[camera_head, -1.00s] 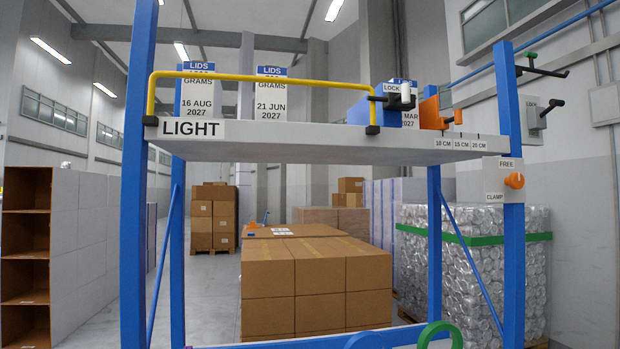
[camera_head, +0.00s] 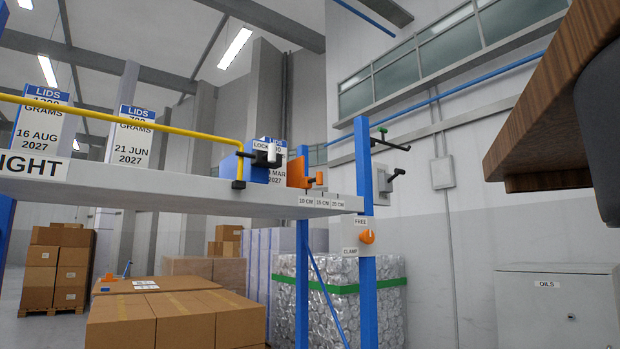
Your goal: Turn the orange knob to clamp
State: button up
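The orange knob (camera_head: 367,237) sits on a small pale plate (camera_head: 351,238) fixed to the right blue post. The plate reads FREE at the top and CLAMP at the bottom. The knob is on the plate's right side, about mid-height; its exact setting is too small to tell. My gripper is not in view.
The grey shelf (camera_head: 200,193) carries lid boxes, a yellow rail (camera_head: 130,118), a blue block and an orange block (camera_head: 297,172). The blue post (camera_head: 366,290) stands before wrapped cans. A brown wooden piece (camera_head: 550,110) juts in at upper right, above a grey OILS cabinet (camera_head: 557,310).

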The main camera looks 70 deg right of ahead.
aim_at(367, 236)
jog(key=z, duration=1.5)
jog(key=i+j+u, duration=0.1)
jog(key=j+u, duration=0.25)
